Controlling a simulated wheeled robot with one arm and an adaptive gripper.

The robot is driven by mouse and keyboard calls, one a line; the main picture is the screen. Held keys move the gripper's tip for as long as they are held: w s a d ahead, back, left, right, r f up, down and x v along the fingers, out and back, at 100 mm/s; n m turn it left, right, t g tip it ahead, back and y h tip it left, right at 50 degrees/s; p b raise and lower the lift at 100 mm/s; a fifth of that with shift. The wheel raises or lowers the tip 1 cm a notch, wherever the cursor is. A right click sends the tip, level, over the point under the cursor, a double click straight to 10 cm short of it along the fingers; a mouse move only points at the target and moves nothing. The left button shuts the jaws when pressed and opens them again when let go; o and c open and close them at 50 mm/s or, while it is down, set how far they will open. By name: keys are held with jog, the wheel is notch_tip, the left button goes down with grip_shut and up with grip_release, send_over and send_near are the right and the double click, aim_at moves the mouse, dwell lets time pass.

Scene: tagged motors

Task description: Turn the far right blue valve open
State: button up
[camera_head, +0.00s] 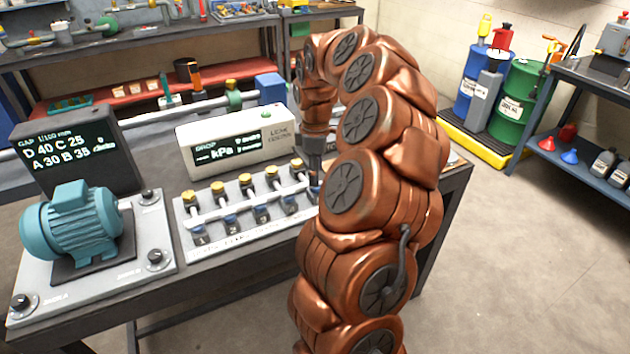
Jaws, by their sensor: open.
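A pale valve manifold (245,212) lies on the bench, with a row of yellow-capped posts and blue valves along its front. The far right blue valve (314,191) is at the manifold's right end, partly hidden by my arm and gripper. Its handle angle cannot be made out. My copper arm arches over from the right, and my gripper (316,172) points down at that right end, just above or beside the valve. The gripper is open; its fingers are small and partly hidden, and whether they touch the valve cannot be told.
A leak-tester box (238,141) with a kPa display stands behind the manifold. A teal motor (72,225) on a plate and a dark display (78,150) are at left. A pipe with a blue block (270,86) runs behind. Open floor lies right of the bench.

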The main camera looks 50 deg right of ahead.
jog(key=shift+f, duration=1.85)
jog(key=shift+c, duration=0.2)
grip_shut()
